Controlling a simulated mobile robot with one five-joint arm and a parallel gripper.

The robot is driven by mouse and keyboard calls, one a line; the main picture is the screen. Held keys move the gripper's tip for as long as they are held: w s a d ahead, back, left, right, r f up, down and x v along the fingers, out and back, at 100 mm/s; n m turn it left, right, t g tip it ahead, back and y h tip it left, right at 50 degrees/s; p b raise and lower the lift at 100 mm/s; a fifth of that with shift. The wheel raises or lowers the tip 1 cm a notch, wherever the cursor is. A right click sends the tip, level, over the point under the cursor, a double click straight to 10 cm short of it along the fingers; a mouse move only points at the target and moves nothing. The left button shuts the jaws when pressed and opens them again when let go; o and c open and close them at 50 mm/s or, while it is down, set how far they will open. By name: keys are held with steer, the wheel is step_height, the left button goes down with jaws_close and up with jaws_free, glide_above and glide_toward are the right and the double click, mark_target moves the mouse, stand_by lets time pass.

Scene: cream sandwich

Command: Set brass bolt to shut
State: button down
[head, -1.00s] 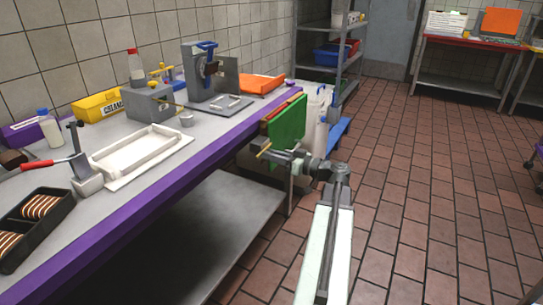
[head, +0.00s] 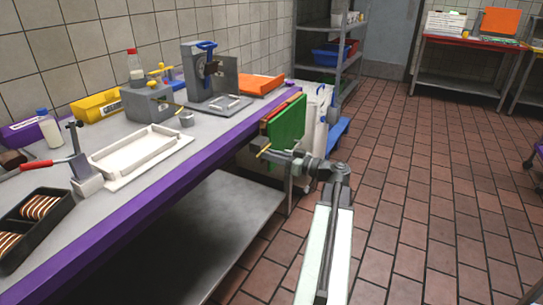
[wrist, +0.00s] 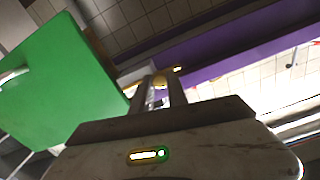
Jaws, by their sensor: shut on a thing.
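A short brass-coloured bar (head: 264,150), which looks like the bolt, shows at the end of my arm, just below the green panel at the table's end. My gripper (head: 273,154) is there, low beside the table edge. In the wrist view, my gripper (wrist: 158,86) has its two fingers close together around a small yellowish piece (wrist: 160,82). It is shut on this piece, most likely the brass bolt. The fingers hide most of it, so I cannot tell whether the bolt is shut.
The green panel (head: 286,124) hangs close beside my gripper and fills the left of the wrist view (wrist: 50,95). The purple-edged table (head: 150,205) runs along the left, with a lower shelf (head: 225,225). A white container (head: 315,105) stands behind the panel.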

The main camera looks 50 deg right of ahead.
steer(key=d, duration=0.2)
steer(key=w+d, duration=0.1)
steer(key=d, duration=0.1)
steer(key=shift+s, duration=0.1)
steer(key=c, duration=1.3)
jaws_free()
glide_toward(268, 147)
steer(key=shift+v, duration=0.8)
